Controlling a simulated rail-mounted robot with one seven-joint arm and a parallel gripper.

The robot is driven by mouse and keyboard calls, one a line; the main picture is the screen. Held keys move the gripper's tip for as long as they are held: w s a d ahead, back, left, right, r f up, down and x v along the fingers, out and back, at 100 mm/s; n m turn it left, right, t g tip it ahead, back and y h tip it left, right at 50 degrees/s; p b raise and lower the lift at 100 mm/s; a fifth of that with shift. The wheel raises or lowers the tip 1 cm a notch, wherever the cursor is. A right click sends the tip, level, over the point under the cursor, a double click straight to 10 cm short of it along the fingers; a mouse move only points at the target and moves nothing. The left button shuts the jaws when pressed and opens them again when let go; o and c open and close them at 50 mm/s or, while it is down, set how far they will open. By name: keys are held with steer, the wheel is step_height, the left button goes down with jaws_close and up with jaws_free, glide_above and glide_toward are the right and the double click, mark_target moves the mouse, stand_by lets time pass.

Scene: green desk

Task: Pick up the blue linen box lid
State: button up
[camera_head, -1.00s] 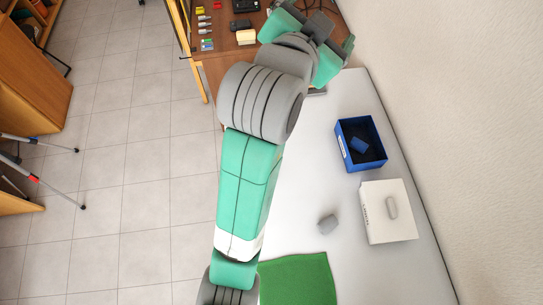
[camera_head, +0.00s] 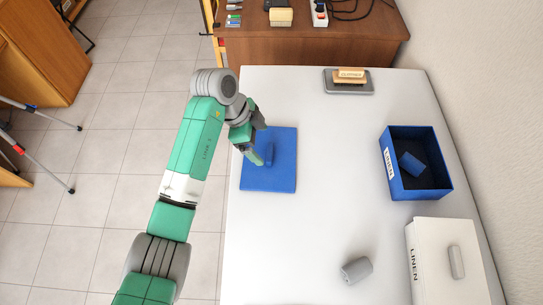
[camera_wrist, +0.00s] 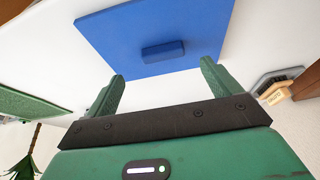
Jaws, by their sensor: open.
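The blue lid (camera_head: 270,180) lies flat on the white table near its left edge in the head view, with a small blue handle (camera_head: 269,152) on top. My gripper (camera_head: 251,148) is over the lid's upper left part, close to the handle, and hides part of the lid. In the wrist view the lid (camera_wrist: 120,38) fills the top, and its handle (camera_wrist: 163,51) lies ahead of the two green fingers, between their lines and apart from both. My gripper (camera_wrist: 160,85) is open and empty. The blue box (camera_head: 425,193), labelled LINEN, stands open at the right.
A blue roll (camera_head: 411,164) lies in the box. A brush (camera_head: 348,82) lies at the back. The table's middle is clear.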

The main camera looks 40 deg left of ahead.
mark_target(269, 152)
steer(key=b+x, duration=0.3)
steer(key=x, duration=0.3)
steer(key=shift+w+a, duration=0.1)
steer(key=shift+w, duration=0.05)
steer(key=shift+r, duration=0.1)
